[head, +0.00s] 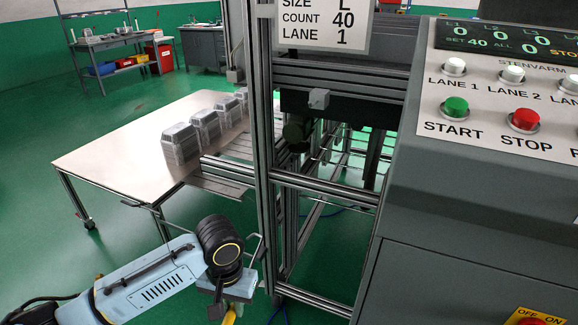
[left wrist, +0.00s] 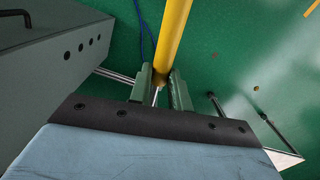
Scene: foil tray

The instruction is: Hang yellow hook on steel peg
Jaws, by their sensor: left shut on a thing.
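My left gripper (head: 226,303) is low in the head view, beside the lower part of the aluminium frame. In the left wrist view my left gripper (left wrist: 163,88) is shut on the yellow hook (left wrist: 173,40), whose straight yellow shaft runs up out of the picture. Only a small yellow piece of the hook (head: 230,317) shows at the bottom edge of the head view. The hook's bent end is not visible. I cannot pick out the steel peg for certain in either view. My right gripper is not in view.
An upright aluminium frame (head: 264,150) stands just right of my left arm. A grey control cabinet (head: 470,230) fills the right side. A table (head: 115,145) with several foil tray stacks (head: 180,145) is behind. Green floor (head: 40,210) is open at left.

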